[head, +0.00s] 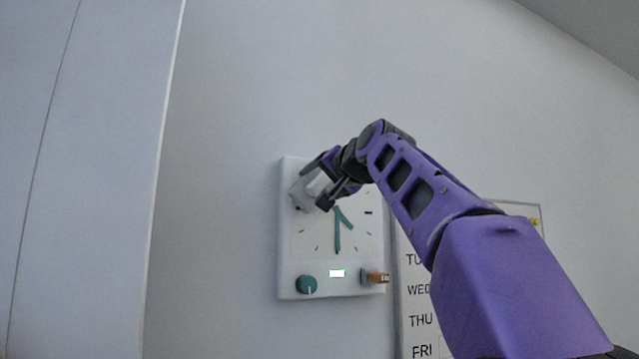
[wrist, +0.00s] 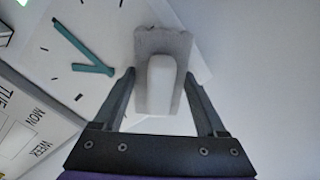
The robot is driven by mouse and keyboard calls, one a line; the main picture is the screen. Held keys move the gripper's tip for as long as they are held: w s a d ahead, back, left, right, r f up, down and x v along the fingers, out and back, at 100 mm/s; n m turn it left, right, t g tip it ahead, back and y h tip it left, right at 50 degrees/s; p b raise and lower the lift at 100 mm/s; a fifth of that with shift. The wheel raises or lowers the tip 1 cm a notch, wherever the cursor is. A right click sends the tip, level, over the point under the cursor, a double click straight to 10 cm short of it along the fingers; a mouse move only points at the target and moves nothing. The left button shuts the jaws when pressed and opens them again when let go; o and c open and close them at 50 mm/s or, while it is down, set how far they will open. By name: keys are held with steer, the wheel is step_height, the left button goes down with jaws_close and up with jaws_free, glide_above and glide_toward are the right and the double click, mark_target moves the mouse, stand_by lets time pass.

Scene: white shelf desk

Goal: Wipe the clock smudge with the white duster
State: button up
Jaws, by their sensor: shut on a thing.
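A white square clock (head: 300,250) with teal hands hangs on the wall; in the wrist view its face (wrist: 60,85) fills the upper left. My gripper (head: 322,190) is at the upper left part of the clock face. In the wrist view my gripper (wrist: 160,85) is shut on the white duster (wrist: 160,80), with the handle between the fingers and a greyish pad beyond it. The duster (head: 308,188) lies over the clock's upper left area. I cannot tell whether the pad touches the face. No smudge shows; the duster and gripper cover part of the face.
The clock has a teal knob (head: 306,285), a small lit display (head: 337,273) and an orange-brown knob (head: 376,277) along its bottom. A weekday board (head: 420,305) hangs to the right, partly behind my arm. A white panel (head: 90,180) stands at the left.

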steer(key=shift+w+d, duration=1.75)
steer(key=shift+d, duration=1.65)
steer(key=shift+s+a+b, duration=0.2)
steer(key=shift+s+a, duration=0.2)
steer(key=shift+a, duration=0.8)
steer(key=shift+s+a+b, duration=0.15)
steer(key=shift+s+a, duration=0.3)
steer(key=shift+a, duration=0.8)
steer(key=shift+s+a+b, duration=0.2)
steer(key=shift+s+a, duration=0.2)
steer(key=shift+a, duration=0.8)
steer(key=shift+b+v, duration=1.15)
steer(key=shift+v, duration=0.8)
steer(key=shift+b+v, duration=0.35)
steer(key=shift+v, duration=0.7)
steer(key=shift+s, duration=0.1)
